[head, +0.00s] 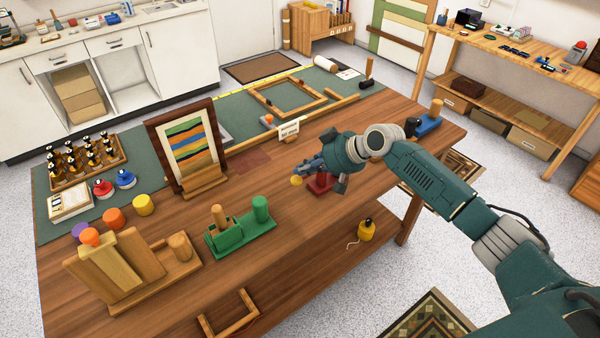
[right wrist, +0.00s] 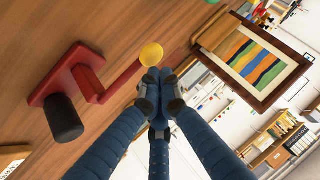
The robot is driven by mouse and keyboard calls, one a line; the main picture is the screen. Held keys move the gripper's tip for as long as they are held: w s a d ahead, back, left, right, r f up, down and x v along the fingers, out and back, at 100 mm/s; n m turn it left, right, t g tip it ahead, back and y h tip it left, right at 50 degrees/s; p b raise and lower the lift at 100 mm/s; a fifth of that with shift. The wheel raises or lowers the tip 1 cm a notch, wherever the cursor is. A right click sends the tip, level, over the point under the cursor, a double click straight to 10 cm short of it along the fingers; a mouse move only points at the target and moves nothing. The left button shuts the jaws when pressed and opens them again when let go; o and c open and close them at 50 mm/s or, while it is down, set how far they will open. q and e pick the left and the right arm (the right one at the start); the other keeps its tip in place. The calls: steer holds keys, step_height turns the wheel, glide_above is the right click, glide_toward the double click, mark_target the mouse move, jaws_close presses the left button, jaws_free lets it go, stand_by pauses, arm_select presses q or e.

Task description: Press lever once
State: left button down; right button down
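The lever is a red device (right wrist: 78,76) with a red arm that ends in a yellow ball knob (right wrist: 151,54); a black cylinder (right wrist: 63,117) stands on its base. In the head view the red base (head: 320,186) is partly hidden under my right gripper, and the yellow knob (head: 296,180) shows just below the fingers. My right gripper (head: 304,166) has its fingertips drawn together with nothing between them. In the right wrist view the fingertips (right wrist: 160,84) point towards the knob and look very close to it; I cannot tell whether they touch. My left gripper is not in view.
A framed striped print (head: 188,146) stands left of the lever. A green block stand (head: 240,236) and a wooden stand (head: 130,265) are nearer the front left. A small white sign (head: 289,130) stands behind the gripper. The wooden table (head: 300,230) is bare in front of the lever.

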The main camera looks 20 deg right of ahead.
steer(key=shift+r, duration=0.45)
steer(key=shift+r, duration=0.1)
steer(key=r+p, duration=0.4)
steer(key=r, duration=0.1)
steer(key=shift+w+d, duration=0.15)
steer(key=shift+d, duration=0.05)
steer(key=shift+f, duration=0.1)
stand_by(0.5)
